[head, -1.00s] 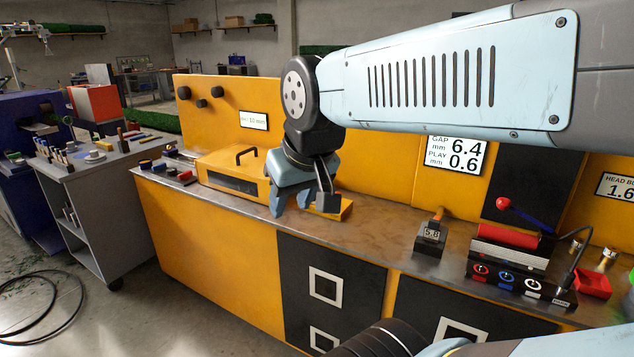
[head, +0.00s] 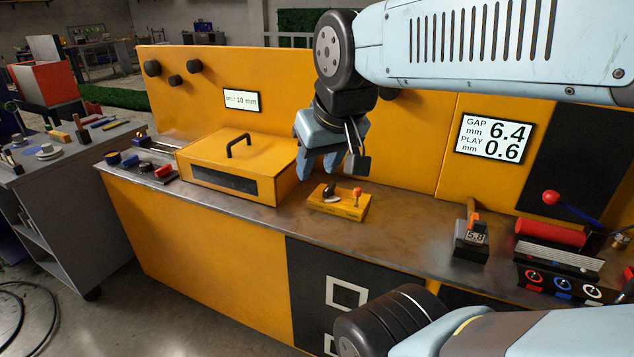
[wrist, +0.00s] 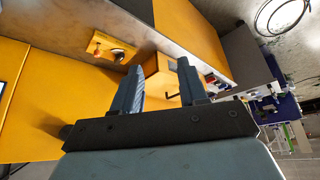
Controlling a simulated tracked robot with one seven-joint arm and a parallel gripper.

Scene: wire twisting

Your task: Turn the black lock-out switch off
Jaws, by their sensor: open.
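A small yellow box (head: 340,207) sits on the bench top. It carries a black switch (head: 329,191) on a pale round base, and a small orange-red knob stands to its right. My gripper (head: 319,166) is open and empty, pointing down above the box and apart from it. In the wrist view the yellow box (wrist: 108,46) lies up and left of the gripper (wrist: 160,68), with the dark switch (wrist: 118,54) on it, not between the fingers. The exact turn of the switch is too small to tell.
A yellow lidded case (head: 240,170) with a black handle stands left of the box. A small gauge (head: 471,240) and a control panel (head: 560,275) stand to the right. A yellow back panel (head: 290,110) rises behind. Bench top between box and gauge is clear.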

